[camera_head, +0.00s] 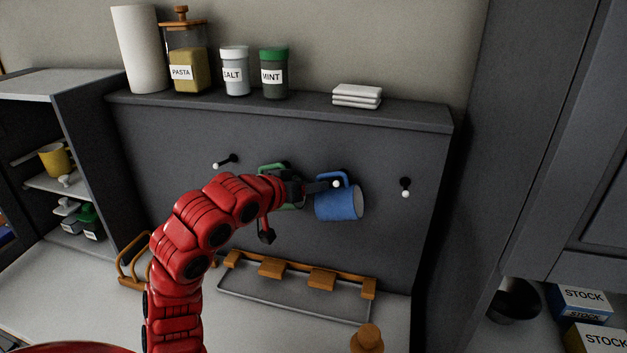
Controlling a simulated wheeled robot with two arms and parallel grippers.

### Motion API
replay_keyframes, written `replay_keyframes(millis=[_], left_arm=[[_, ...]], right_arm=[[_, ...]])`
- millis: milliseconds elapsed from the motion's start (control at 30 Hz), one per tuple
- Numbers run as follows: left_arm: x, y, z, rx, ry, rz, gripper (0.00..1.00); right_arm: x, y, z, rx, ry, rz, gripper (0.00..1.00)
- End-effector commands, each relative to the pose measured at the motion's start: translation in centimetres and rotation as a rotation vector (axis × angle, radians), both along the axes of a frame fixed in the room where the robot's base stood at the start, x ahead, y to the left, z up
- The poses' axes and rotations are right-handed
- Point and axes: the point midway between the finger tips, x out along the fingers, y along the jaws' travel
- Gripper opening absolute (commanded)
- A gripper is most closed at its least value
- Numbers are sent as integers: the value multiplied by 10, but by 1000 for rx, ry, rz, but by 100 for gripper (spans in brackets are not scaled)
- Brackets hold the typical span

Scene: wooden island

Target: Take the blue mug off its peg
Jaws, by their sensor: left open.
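The blue mug (341,204) hangs by its handle from a white-tipped peg on the dark grey back panel (230,135). My red left arm comes up from the lower left. Its dark left gripper (308,188) is open at the mug's upper left, close to the handle and peg. I cannot tell whether a finger touches the handle. A green mug (272,170) hangs just to the left, mostly hidden behind my arm. My right gripper is not in view.
Two bare pegs (405,188) and (225,161) flank the mugs. Jars labelled PASTA (187,65), SALT (235,72) and MINT (273,75) stand on the ledge. A wooden knobbed object (367,340) is at the front.

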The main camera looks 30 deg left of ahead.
Motion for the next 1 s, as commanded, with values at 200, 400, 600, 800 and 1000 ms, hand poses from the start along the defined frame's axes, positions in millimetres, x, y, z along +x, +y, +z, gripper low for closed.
replay_keyframes(millis=[200,400,600,800,1000], left_arm=[[13,-1,-6,2,2,1,50],[15,-1,-7,3,0,1,50],[14,-1,-7,2,0,1,29],[14,-1,-7,2,0,1,0],[14,-1,-7,2,1,1,0]], right_arm=[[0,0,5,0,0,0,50],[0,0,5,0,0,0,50],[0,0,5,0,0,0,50],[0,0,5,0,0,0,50],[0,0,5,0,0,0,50]])
